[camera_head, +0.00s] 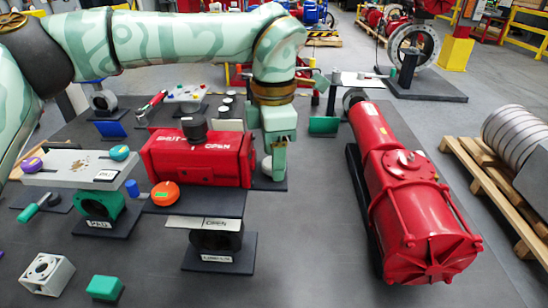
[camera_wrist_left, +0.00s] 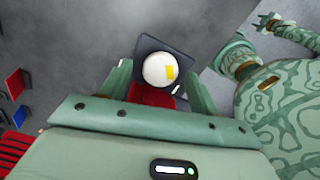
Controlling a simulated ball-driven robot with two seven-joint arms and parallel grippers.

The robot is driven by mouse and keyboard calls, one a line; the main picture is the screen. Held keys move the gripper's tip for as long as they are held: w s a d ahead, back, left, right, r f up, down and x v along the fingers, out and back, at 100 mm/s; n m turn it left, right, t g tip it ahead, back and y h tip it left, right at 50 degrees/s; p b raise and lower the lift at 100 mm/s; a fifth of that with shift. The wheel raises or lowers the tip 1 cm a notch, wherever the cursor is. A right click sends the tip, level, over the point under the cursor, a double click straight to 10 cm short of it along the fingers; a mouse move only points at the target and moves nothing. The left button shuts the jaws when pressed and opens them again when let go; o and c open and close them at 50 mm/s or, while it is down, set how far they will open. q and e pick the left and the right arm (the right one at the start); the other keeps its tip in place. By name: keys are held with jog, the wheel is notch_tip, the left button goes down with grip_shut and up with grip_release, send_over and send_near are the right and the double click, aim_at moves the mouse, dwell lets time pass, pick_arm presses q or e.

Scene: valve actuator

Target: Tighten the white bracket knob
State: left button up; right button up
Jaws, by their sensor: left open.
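The white knob (camera_wrist_left: 158,70) has a yellow mark on top and sits on a dark square base (camera_wrist_left: 146,44). In the head view only a sliver of the knob (camera_head: 267,166) shows, mostly hidden behind my left gripper. My left gripper (camera_head: 276,166) points down over it, beside the right end of the red actuator box (camera_head: 197,158). In the left wrist view my left gripper (camera_wrist_left: 160,88) is open, with one finger on each side of the knob. Contact cannot be told. A small forked shape at the top right of that view, perhaps my right gripper (camera_wrist_left: 264,22), is too small to read.
A long red actuator (camera_head: 405,190) lies right of the gripper, with a clear table strip between. On the left are a grey plate with coloured knobs (camera_head: 75,170), an orange knob (camera_head: 165,194), a green block (camera_head: 105,288) and a white bearing block (camera_head: 46,273).

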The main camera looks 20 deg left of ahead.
pick_arm(q)
jog(key=shift+f, duration=0.35)
pick_arm(e)
jog(key=shift+a, duration=0.3)
pick_arm(q)
jog(key=c, duration=1)
jog(key=shift+r+m+p, duration=0.2)
jog(key=shift+m+p, duration=0.1)
jog(key=shift+p, duration=0.3)
jog(key=m+p, duration=0.3)
jog(key=p, duration=0.2)
jog(key=shift+r, duration=0.15)
jog(key=m+p, duration=0.2)
jog(key=shift+m, duration=0.4)
jog(key=shift+f+m+p, duration=0.2)
jog(key=shift+m+p, duration=0.3)
jog(key=shift+p, duration=0.05)
pick_arm(e)
notch_tip(320, 180, up, 9)
jog(key=w, duration=0.1)
jog(key=shift+w+d, duration=0.25)
jog(key=shift+w, duration=0.1)
pick_arm(q)
jog(key=shift+w, duration=0.1)
pick_arm(e)
jog(key=shift+a+r, duration=0.1)
jog(key=shift+r, duration=0.05)
